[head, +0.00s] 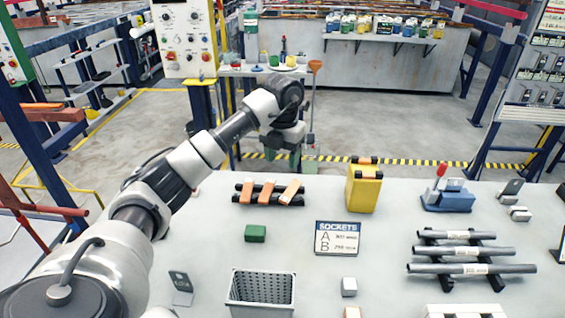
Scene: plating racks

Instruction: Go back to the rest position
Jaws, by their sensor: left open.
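My left arm reaches in from the lower left of the head view. Its gripper (283,157) hangs open at the far side of the table, above or just beyond the back edge. Nothing shows between its fingers. It is beyond the rack (243,190) of orange and copper-coloured bars and apart from it. My right gripper is out of view.
On the pale table (400,205) are a yellow block (364,188), a green block (255,233), a SOCKETS sign (337,239), a grey basket (261,290), a blue device (447,197) and a rack of grey tubes (465,253). A control panel (184,38) stands behind.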

